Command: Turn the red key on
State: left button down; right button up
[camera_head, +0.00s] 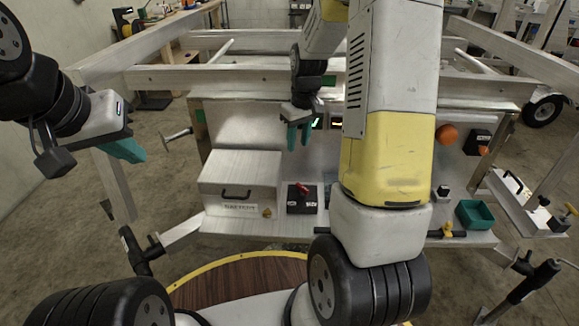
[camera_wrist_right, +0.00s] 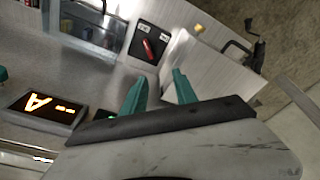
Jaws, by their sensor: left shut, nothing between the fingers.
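The red key (camera_head: 302,189) is on a black switch box (camera_head: 300,204) on the trailer's bench, right of a silver case. In the right wrist view the red key (camera_wrist_right: 149,46) lies slantwise across its black plate, beyond my fingertips. My right gripper (camera_head: 298,134) hangs above and behind the switch box in the head view, fingers down. In the right wrist view my right gripper (camera_wrist_right: 158,85) has its teal fingers apart, with nothing between them, clear of the key. My left gripper (camera_head: 140,152) is shut and empty at the left, away from the bench.
The silver case (camera_head: 240,182) with a black handle stands left of the switch box. A lit display (camera_wrist_right: 45,106) is at the left in the wrist view. A green tray (camera_head: 474,214) and an orange ball-shaped knob (camera_head: 446,134) are at the right. My right arm covers the panel's middle.

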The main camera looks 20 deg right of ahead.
jog(key=n+g, duration=0.1)
jog(key=g, duration=0.1)
send_over(301, 185)
jog(key=shift+h, duration=0.3)
notch_tip(301, 185, down, 12)
jog(key=shift+f, duration=0.1)
notch_tip(301, 185, down, 8)
jog(key=shift+s+r, duration=0.1)
jog(key=shift+r, duration=0.1)
jog(key=shift+c, duration=0.4)
grip_shut()
